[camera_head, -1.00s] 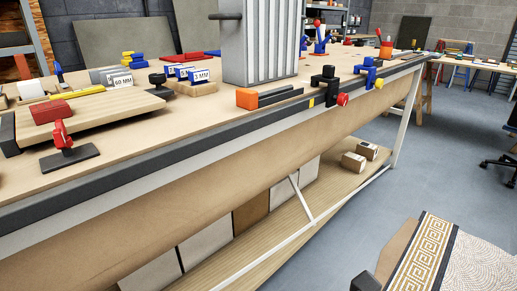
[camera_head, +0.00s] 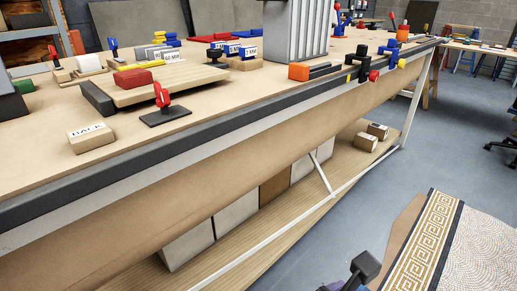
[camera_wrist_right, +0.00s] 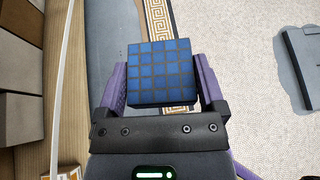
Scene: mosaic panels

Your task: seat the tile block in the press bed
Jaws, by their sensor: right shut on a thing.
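The tile block (camera_wrist_right: 162,75), a squarish block with a grid of dark blue tiles, is between the purple fingers of my right gripper (camera_wrist_right: 163,62) in the right wrist view. The gripper is shut on it, with the block above the floor and mosaic panel. In the head view only a dark and blue-purple part shows at the bottom edge, and I cannot tell which part it is. I cannot make out the press bed for certain in either view. My left gripper is not in view.
A long workbench (camera_head: 225,100) holds a wooden board (camera_head: 180,83), a red toggle clamp (camera_head: 162,97), a block marked BACK (camera_head: 90,138), a tall grey ribbed block (camera_head: 312,30) and an orange-ended clamp (camera_head: 299,72). A mosaic panel with a key border (camera_head: 428,240) lies lower right. Grey floor is clear between.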

